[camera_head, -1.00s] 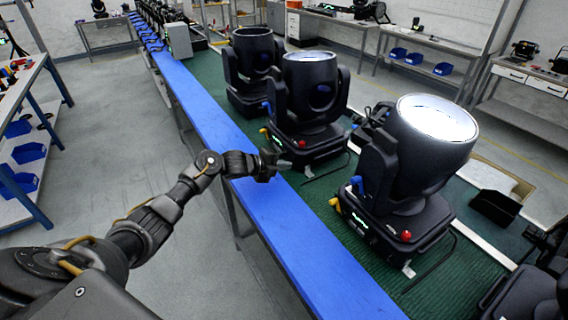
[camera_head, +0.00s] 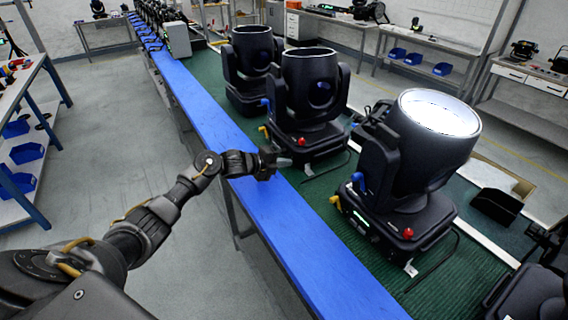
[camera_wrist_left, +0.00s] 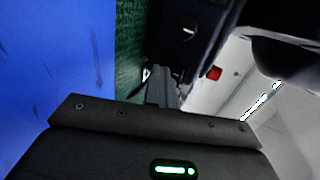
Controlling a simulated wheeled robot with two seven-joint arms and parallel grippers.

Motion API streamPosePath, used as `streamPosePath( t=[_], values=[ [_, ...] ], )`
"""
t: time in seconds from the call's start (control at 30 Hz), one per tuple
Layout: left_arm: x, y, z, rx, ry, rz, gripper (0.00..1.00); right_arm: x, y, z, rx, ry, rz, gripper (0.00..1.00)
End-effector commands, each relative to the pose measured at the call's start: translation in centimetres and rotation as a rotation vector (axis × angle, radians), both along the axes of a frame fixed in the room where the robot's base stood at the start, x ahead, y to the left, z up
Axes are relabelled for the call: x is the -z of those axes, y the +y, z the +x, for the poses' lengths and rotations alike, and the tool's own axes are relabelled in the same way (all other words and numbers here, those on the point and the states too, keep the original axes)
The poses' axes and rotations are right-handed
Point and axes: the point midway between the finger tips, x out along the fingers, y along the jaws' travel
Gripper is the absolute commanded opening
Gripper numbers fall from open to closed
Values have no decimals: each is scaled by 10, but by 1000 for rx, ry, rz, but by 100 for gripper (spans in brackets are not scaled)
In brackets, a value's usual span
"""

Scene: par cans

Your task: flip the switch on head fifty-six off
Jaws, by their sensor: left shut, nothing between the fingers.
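Black moving heads stand in a row on the green belt (camera_head: 455,285). My left gripper (camera_head: 284,162) is shut and empty, its fingertips by the near side of the base of the middle head (camera_head: 308,85). That head's lens is dark, and a red knob (camera_head: 302,142) shows on its base. The nearest head (camera_head: 425,145) has a bright lens. In the left wrist view, my fingers (camera_wrist_left: 163,88) point at a dark base with a small pale mark and a red knob (camera_wrist_left: 214,73). I cannot read the head numbers or make out the switch's position. My right gripper is out of view.
A blue rail (camera_head: 270,215) runs along the belt's near edge, below my left forearm. A further head (camera_head: 252,70) stands beyond the middle one. The floor at left is clear.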

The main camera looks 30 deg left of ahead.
Motion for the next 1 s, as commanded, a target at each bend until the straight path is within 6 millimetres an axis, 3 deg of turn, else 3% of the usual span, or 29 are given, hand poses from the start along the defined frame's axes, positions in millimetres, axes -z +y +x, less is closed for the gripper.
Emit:
streamPosePath(
  t=[0.03,0.2,0.67,0.87,1.0],
  values=[
    [-9,0,2,0,-10,-3,0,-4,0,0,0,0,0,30],
    [-16,0,2,-1,-12,-4,0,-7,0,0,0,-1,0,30],
    [-15,2,-3,2,-7,0,0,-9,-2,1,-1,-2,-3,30],
    [-23,14,-20,12,-9,0,0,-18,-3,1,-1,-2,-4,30],
    [-31,28,-44,14,-13,3,0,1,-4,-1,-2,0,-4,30]
  ],
)
